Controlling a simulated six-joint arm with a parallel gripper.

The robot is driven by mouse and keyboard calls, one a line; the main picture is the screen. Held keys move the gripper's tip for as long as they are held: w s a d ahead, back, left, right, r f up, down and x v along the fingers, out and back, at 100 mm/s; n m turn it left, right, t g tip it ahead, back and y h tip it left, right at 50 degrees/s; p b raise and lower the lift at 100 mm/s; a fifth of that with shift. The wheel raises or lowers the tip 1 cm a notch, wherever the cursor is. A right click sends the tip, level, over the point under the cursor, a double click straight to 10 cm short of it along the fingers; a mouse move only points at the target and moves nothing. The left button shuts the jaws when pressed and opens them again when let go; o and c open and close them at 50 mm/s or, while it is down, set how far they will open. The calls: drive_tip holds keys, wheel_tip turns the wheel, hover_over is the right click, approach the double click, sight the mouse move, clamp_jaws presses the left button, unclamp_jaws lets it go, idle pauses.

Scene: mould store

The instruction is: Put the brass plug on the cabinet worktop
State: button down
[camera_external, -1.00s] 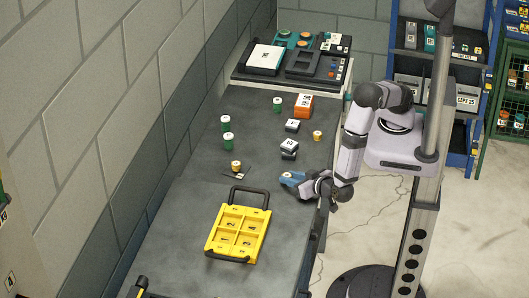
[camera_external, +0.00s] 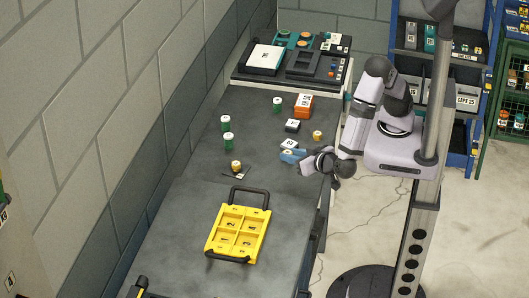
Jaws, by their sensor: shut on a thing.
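My gripper (camera_external: 288,156) is low over the right side of the grey worktop (camera_external: 185,225), with blue parts at its tip. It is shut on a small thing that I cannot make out. The tip is right beside a dark block with a white top (camera_external: 289,144); I cannot tell whether they touch. A small brass-coloured cylinder (camera_external: 236,165) stands on the left, by a flat dark piece. Another brass or orange cylinder (camera_external: 317,135) stands near the right edge. I cannot tell which is the brass plug.
A yellow divided tray with black handles (camera_external: 210,245) lies in front. Several green cylinders (camera_external: 228,141) stand behind. An orange box (camera_external: 303,105) and another dark block (camera_external: 292,125) lie further back. A rear unit (camera_external: 240,75) holds trays. The front left surface is clear.

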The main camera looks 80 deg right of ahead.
drive_tip(key=w+a+r+n+y+p, duration=0.1)
drive_tip(key=w+a+r+n+y, duration=0.35)
drive_tip(key=w+a, duration=0.25)
drive_tip(key=w+a+r+n+y, duration=0.4)
drive_tip(key=w+a+n+y, duration=0.15)
drive_tip(key=w+a, duration=0.2)
drive_tip(key=w+a+r+n+y+p, duration=0.1)
drive_tip(key=w+a+r+n+y, duration=0.3)
drive_tip(key=w+a+y, duration=0.3)
drive_tip(key=n+g+y, duration=0.3)
drive_tip(key=n+g, duration=0.1)
drive_tip(key=n, duration=0.1)
hover_over(211, 199)
wheel_tip(211, 199, down, 8)
drive_tip(key=shift+w+f+p, duration=0.1)
drive_tip(key=shift+f+p, duration=1.2)
drive_tip(key=shift+f, duration=3.85)
drive_tip(key=shift+f, duration=0.15)
drive_tip(key=c, duration=1.5)
unclamp_jaws()
